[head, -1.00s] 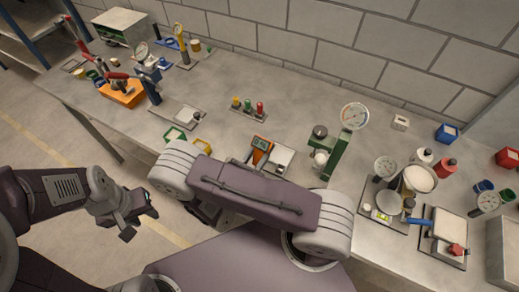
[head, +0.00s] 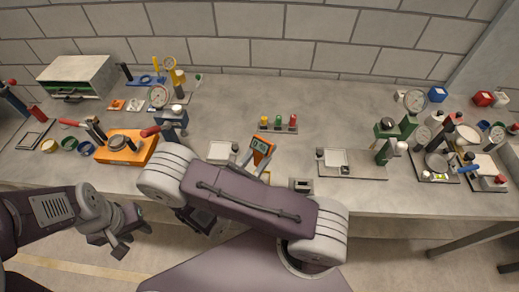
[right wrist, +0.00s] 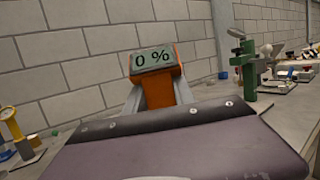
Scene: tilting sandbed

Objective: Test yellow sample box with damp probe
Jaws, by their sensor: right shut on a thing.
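The damp probe (head: 261,150), an orange handheld meter with a grey display, is in my right gripper (right wrist: 157,98). In the right wrist view the grey fingers flank the orange body, and its display (right wrist: 153,58) reads 0 %. In the head view it shows just beyond my right arm, over the bench. A small yellow edge (head: 265,177) shows beside my arm below the probe; it may be the yellow sample box, mostly hidden. The probe's tip is hidden. My left gripper (head: 130,240) is open and empty in front of the bench at the left.
The bench (head: 225,105) runs along a block wall. An orange device (head: 126,147) stands at the left, and a rack of coloured pegs (head: 278,123) at the middle back. A green press (head: 396,140) and crowded gauges stand at the right. The back middle is clear.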

